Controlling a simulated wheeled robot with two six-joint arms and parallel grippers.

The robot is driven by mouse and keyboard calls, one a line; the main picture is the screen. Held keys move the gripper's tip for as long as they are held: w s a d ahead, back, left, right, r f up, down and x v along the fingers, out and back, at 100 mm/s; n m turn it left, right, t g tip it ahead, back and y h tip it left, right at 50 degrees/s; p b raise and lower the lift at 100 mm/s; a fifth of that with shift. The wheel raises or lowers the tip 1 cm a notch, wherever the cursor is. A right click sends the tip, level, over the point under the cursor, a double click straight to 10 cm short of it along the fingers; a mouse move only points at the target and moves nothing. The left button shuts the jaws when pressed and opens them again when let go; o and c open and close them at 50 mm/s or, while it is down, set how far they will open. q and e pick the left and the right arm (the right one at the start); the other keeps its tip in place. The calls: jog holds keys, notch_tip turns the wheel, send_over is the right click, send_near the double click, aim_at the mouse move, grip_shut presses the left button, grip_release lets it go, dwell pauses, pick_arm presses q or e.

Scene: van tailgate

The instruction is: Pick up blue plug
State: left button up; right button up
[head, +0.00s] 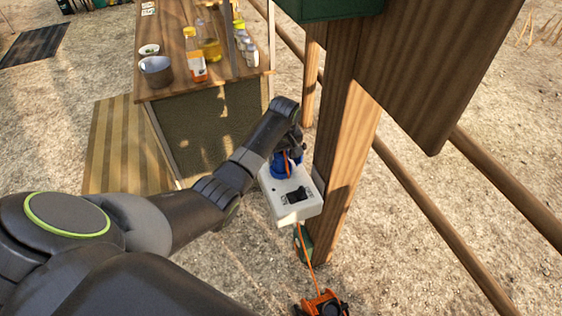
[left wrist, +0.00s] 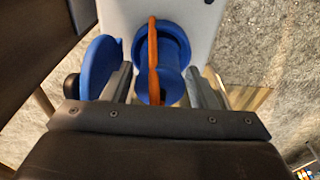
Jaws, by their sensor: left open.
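The blue plug (head: 281,166) sits at the top of a white socket box (head: 291,205) on the wooden post, with an orange cable at it. My left gripper (head: 290,151) is at the plug, partly hiding it. In the left wrist view, the blue plug (left wrist: 174,88) and its orange cable lie between the two open fingers of my left gripper (left wrist: 163,86). A round blue flap (left wrist: 99,62) is outside the left finger. Whether either finger touches the plug I cannot tell. My right gripper is not in view.
The wooden post (head: 342,150) stands right beside the box, with rails behind it. A wooden counter (head: 168,45) with bottles and bowls is at the upper left. An orange reel (head: 322,304) lies on the ground below, with an orange cable rising from it.

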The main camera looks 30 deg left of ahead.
pick_arm(q)
jog(key=c, duration=0.9)
notch_tip(320, 180, up, 10)
jog(key=shift+r, duration=0.1)
